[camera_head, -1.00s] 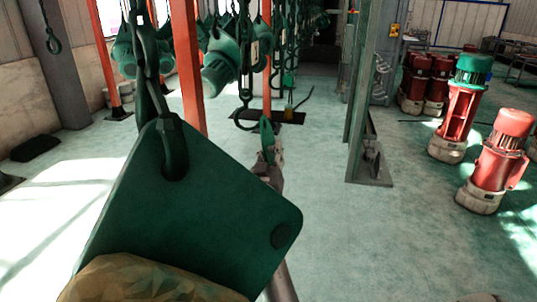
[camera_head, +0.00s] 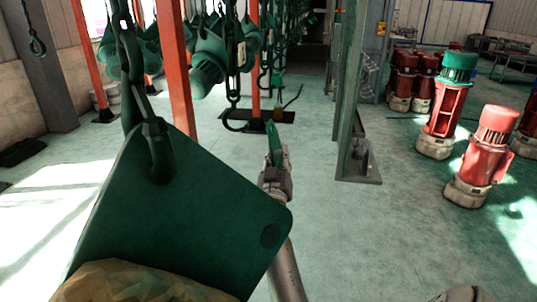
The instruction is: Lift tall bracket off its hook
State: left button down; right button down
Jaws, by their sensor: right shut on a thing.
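My right gripper (camera_head: 275,174) is in mid-view, its arm coming up from the bottom. It is shut on a narrow green piece, which I take to be the tall bracket (camera_head: 275,143). The bracket stands up from the jaws, seen nearly edge-on. A dark open hook (camera_head: 236,122) on a chain hangs just left of the bracket and looks empty. A gap shows between them in the picture; their depth is hard to judge. My left gripper is not in view.
A large green plate (camera_head: 190,220) hangs close in front on a hook and chain (camera_head: 157,145), hiding the lower left; a tan faceted thing (camera_head: 130,284) lies below. Orange posts (camera_head: 173,70) and a green column (camera_head: 352,110) stand around. Red machines (camera_head: 483,160) stand right. Floor right of centre is clear.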

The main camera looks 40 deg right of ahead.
jog(key=s+d, duration=0.4)
jog(key=s, duration=0.1)
jog(key=shift+d+f, duration=0.15)
jog(key=shift+f, duration=0.25)
jog(key=shift+s+f, duration=0.1)
dwell(0.4)
